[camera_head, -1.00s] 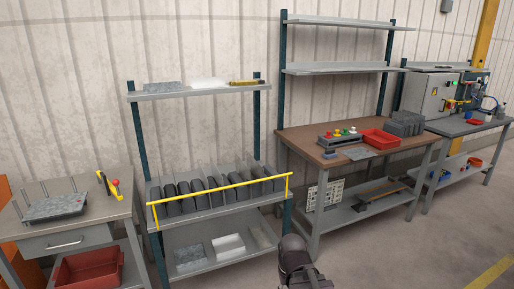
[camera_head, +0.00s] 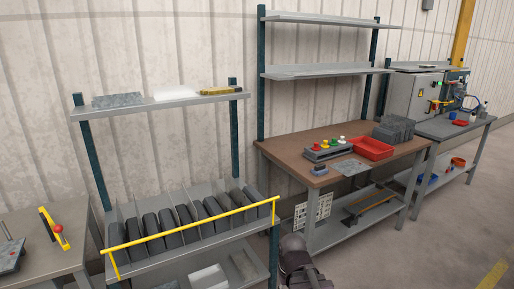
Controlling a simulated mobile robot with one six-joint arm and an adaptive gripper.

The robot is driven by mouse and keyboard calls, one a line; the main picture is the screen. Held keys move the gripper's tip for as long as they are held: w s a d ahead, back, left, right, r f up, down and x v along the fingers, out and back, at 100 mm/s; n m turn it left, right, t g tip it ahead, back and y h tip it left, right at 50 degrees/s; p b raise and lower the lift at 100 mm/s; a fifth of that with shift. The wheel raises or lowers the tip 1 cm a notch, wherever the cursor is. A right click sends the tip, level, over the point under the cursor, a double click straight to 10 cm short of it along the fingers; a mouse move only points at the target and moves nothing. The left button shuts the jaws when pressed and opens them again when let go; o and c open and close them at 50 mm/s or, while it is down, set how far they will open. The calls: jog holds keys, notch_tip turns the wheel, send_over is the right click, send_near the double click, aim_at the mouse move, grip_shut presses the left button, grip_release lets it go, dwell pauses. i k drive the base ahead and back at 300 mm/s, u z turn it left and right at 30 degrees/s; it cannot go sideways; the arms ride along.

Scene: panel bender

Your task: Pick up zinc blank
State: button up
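Mottled grey, zinc-looking flat sheets show in several places. One sheet (camera_head: 118,100) lies on the left of the rack's upper shelf. Another sheet (camera_head: 352,168) lies near the front edge of the brown-topped bench. I cannot tell from looks alone which is the zinc blank. A dark part of my own arm shows at the bottom centre, in front of the rack and bench. No gripper fingers can be made out, and nothing is seen held.
A yellow bar (camera_head: 195,233) crosses in front of dark pieces in slots. The bench holds a red tray (camera_head: 373,149) and a button box (camera_head: 328,151). The floor at right is clear.

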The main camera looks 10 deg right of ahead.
aim_at(350, 167)
jog(key=z, duration=0.25)
jog(key=i, duration=1.35)
jog(key=z, duration=0.3)
